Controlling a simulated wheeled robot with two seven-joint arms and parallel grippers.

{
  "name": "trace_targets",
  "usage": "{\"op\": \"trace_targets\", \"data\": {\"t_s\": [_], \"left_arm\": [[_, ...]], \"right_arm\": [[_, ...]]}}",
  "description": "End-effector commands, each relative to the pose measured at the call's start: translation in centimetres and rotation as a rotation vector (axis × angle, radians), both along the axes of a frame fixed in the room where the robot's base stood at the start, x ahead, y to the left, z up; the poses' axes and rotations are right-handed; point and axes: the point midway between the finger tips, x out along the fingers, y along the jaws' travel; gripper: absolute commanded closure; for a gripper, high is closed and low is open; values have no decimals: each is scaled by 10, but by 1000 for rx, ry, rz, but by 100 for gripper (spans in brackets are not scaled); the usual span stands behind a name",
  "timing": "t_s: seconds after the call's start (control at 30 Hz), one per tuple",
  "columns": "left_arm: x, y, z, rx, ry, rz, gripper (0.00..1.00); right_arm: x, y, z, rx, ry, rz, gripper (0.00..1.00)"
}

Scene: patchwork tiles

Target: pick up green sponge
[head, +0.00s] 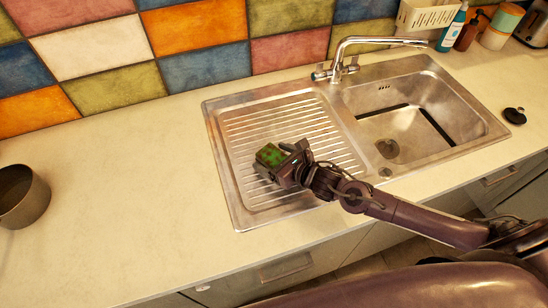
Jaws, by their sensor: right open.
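A green sponge (269,156) with reddish-brown patches lies on the ribbed draining board (240,135) on the left side of the steel sink. My right gripper (283,158) is at the sponge, reaching in from the right, with its fingers open. The fingers partly hide the sponge's right side, and I cannot tell whether they touch it. My left gripper is not in the head view.
The sink basin (440,130) lies right of the draining board, with a chrome tap (345,60) behind. A grey metal pot (22,195) stands at the far left. Bottles (452,28) and a black plug (515,116) are at the right.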

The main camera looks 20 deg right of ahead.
Motion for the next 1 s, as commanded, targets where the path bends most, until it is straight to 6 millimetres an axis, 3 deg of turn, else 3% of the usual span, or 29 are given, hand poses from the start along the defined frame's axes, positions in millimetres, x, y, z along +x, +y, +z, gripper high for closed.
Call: {"op": "trace_targets", "data": {"t_s": [0.07, 0.4, 0.77, 1.0], "left_arm": [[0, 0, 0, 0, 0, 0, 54], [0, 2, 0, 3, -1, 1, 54], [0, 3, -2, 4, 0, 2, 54], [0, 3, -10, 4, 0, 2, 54]], "right_arm": [[0, 0, 0, 0, 0, 0, 21], [0, 0, 0, 0, 0, -1, 65], [0, -1, 6, -1, -1, -1, 65], [0, -1, 43, -3, -6, 2, 65]]}}
